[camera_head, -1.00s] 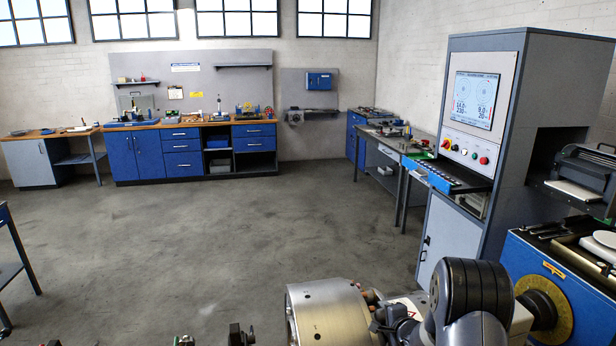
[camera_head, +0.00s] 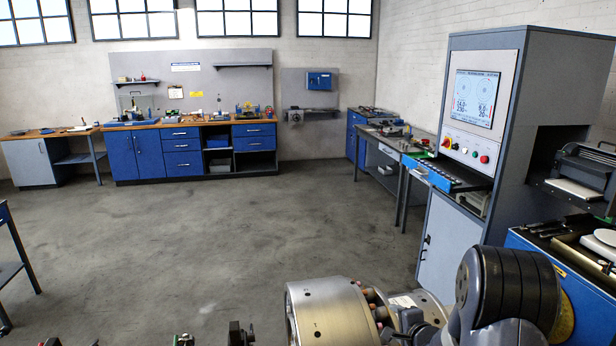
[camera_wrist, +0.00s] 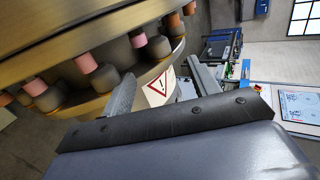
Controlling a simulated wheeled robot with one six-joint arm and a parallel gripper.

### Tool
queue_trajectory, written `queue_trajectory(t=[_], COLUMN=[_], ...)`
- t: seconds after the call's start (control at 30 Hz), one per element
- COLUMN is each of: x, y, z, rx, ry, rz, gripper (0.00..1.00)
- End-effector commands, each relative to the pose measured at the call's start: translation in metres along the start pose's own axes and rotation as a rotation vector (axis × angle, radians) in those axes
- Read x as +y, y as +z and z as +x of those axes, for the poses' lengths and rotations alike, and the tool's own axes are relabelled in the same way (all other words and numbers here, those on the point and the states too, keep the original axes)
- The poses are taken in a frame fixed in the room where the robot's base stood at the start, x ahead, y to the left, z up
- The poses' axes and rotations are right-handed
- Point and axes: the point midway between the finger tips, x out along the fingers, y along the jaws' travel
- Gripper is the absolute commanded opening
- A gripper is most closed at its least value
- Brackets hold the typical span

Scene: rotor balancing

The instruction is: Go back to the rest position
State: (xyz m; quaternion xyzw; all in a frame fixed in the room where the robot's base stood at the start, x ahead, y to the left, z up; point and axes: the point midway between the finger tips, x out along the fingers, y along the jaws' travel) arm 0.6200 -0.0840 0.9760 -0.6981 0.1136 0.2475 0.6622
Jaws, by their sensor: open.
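My arm (camera_head: 505,295) shows at the bottom right of the head view, with its dark ringed joint up. My gripper (camera_head: 410,322) is low in the head view, just right of a large metal drum (camera_head: 330,312); its fingertips are not clear there. It is open, and I see nothing held. The wrist view shows the brassy drum rim (camera_wrist: 90,40) close up, with several pink-tipped grey studs below it. A white label with a red warning triangle (camera_wrist: 160,86) shows beside it.
A grey cabinet with a screen (camera_head: 475,98) and a keyboard shelf stands on the right. A blue machine (camera_head: 590,320) is beside my arm. Benches (camera_head: 180,125) line the back wall. The floor in the middle is clear. A grey edge with a bolted black strip (camera_wrist: 165,124) crosses the wrist view.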

Motion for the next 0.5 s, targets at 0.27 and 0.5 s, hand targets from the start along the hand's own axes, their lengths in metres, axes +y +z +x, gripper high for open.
queue_trajectory(t=[0.27,0.5], x=[0.001,0.001], y=[0.001,0.001], z=[-0.017,0.023], rx=[-0.003,-0.002], ry=[0.001,0.002], rz=[0.000,0.000], gripper=[0.58,0.58])
